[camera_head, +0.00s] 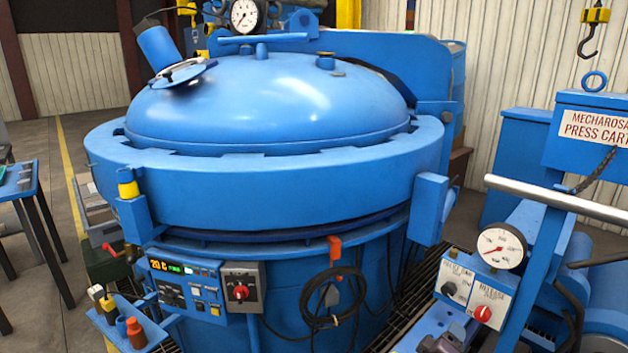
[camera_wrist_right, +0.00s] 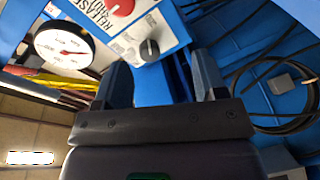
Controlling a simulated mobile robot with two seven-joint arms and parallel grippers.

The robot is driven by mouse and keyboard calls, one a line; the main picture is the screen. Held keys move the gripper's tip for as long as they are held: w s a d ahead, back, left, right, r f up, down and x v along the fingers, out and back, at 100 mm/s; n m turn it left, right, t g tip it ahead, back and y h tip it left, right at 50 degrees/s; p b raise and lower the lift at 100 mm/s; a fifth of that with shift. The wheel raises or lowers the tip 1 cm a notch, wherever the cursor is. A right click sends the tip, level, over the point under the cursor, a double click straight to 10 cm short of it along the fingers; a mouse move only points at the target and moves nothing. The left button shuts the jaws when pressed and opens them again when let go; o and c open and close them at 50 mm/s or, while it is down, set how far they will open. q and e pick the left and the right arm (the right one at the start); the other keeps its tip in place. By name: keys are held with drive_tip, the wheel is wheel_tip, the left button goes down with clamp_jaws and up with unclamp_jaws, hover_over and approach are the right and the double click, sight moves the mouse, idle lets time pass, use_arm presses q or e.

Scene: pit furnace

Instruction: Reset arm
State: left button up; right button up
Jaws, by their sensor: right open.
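My right gripper (camera_wrist_right: 162,78) is open and shows its two dark grey fingers in the right wrist view. Nothing is held between the fingers; a blue surface lies behind the gap. In the head view a small dark part of the right gripper (camera_head: 445,338) shows at the bottom edge, below the press cart's control panel (camera_head: 474,290). That panel, with its red knob (camera_wrist_right: 121,6) and black knob (camera_wrist_right: 149,49), also shows just beyond the fingers in the wrist view. My left gripper is not in the head view.
The blue pit furnace (camera_head: 265,200) with its domed lid (camera_head: 265,100) fills the middle. A coiled black cable (camera_head: 332,300) hangs on its front. The press cart (camera_head: 588,140) with its gauge (camera_head: 501,246) and grey handle bar (camera_head: 555,198) stands close at right. A crane hook (camera_head: 588,40) hangs at upper right.

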drive_tip(key=a+n+y, duration=0.2)
drive_tip(key=a+y, duration=0.4)
drive_tip(key=a, duration=0.1)
drive_tip(key=s+a+y+p, duration=0.1)
drive_tip(key=s+a+y, duration=0.4)
drive_tip(key=s, duration=0.4)
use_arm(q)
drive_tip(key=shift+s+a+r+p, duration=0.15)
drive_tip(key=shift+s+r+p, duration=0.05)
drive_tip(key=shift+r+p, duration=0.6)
use_arm(e)
drive_tip(key=s+d+f+m+g, duration=0.1)
drive_tip(key=s+d+f+m, duration=0.1)
drive_tip(key=s, duration=1)
drive_tip(key=s+d+f+m, duration=0.2)
drive_tip(key=s+d+m, duration=0.2)
drive_tip(key=s, duration=0.9)
drive_tip(key=shift+s+d+f+g, duration=0.15)
drive_tip(key=shift+s+f+g, duration=0.15)
drive_tip(key=shift+f+g, duration=0.1)
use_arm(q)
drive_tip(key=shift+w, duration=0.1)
use_arm(e)
drive_tip(key=shift+r, duration=0.1)
